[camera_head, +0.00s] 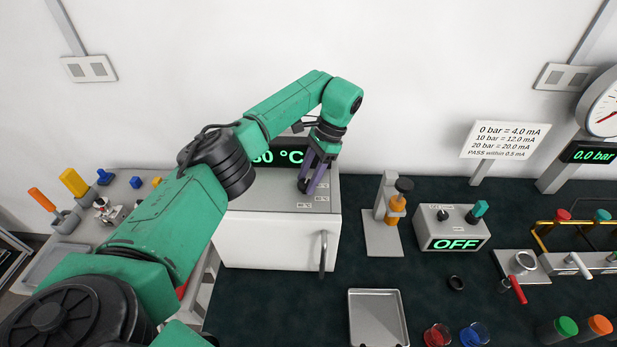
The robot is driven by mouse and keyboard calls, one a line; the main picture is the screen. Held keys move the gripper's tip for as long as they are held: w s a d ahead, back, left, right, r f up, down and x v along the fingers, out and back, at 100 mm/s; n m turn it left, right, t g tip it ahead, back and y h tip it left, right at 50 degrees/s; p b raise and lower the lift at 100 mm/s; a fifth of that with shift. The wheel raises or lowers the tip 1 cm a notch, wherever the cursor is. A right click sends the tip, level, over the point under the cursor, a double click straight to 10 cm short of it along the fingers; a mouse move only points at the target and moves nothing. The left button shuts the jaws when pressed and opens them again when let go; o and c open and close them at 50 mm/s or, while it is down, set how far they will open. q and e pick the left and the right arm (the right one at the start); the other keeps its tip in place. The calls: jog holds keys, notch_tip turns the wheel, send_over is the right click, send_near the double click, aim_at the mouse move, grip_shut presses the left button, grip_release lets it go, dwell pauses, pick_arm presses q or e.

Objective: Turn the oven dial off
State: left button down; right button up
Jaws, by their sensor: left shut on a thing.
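The oven (270,239) is a white box with a vertical door handle (323,252) at its front right. A green temperature display (279,157) stands at its back, partly hidden by my arm; "0 °C" can be read at its end. My left gripper (306,188) points down onto the oven's top panel, among small printed labels. It is shut on the oven dial, which is mostly hidden between the purple fingers. Which label the dial points at cannot be seen. My right gripper is not in view.
A metal tray (378,318) lies in front, right of the oven. A stand with an orange part (396,207) and a box reading OFF (455,244) stand to the right. Tools in grey holders (66,221) are at left. Dark mat between the tray and box is mostly clear.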

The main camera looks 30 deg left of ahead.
pick_arm(q)
jog(key=shift+a+n+g+h, duration=0.1)
jog(key=shift+n+g+h, duration=0.35)
jog(key=shift+n, duration=1.15)
jog(key=shift+h, duration=0.25)
jog(key=shift+c, duration=1.8)
grip_release()
